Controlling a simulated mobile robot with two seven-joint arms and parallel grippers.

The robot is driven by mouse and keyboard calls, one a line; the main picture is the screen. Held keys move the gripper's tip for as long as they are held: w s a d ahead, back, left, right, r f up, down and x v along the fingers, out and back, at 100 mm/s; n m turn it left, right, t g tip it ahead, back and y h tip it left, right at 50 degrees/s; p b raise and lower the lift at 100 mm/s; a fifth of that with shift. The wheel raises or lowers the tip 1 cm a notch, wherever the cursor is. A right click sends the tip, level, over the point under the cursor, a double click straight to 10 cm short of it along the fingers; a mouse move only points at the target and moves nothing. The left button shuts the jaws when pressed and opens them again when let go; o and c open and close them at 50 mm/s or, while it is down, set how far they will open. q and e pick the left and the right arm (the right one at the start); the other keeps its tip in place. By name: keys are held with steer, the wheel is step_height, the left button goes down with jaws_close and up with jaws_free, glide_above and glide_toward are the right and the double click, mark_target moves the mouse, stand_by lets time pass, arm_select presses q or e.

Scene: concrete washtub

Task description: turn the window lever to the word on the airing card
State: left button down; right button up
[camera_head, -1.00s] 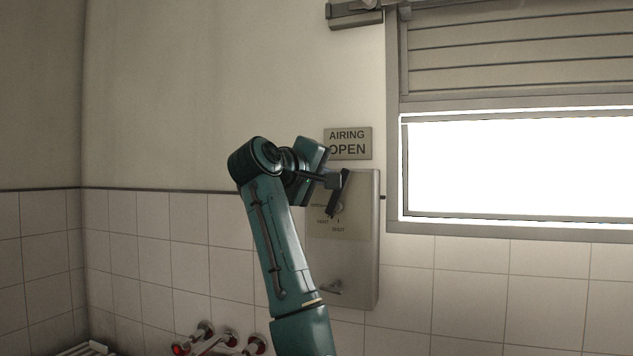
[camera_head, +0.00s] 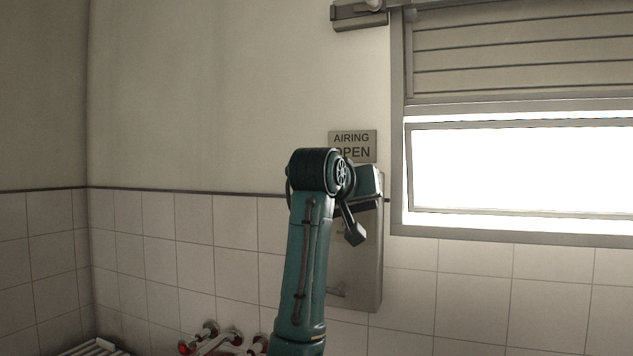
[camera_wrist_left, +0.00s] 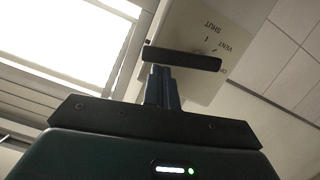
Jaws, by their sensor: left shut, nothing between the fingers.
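The airing card (camera_head: 352,145) on the wall reads AIRING OPEN, its lower word partly covered by my arm. Below it is the grey lever box (camera_head: 366,270), its dial mostly hidden in the head view. The left wrist view shows the dial plate (camera_wrist_left: 236,25) upside down, with SHUT, VENT and a partly covered OP label. A dark bar, seemingly the window lever (camera_wrist_left: 190,59), crosses the dial, its right end near the OP label. My left gripper (camera_wrist_left: 163,72) is shut and empty, its fingertips at the bar; contact cannot be told. My right gripper is out of view.
The bright window (camera_head: 520,170) is right of the box, its sash slightly tilted within the frame, below a slatted shutter (camera_head: 520,60). Red-marked taps (camera_head: 215,340) are low at left. A slatted rack (camera_head: 92,348) sits in the lower left corner.

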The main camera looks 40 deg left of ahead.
arm_select(q)
steer(key=shift+w+d+f+m, duration=0.1)
steer(key=shift+d+f+m, duration=0.25)
steer(key=shift+f+m, duration=0.2)
steer(key=shift+f, duration=0.1)
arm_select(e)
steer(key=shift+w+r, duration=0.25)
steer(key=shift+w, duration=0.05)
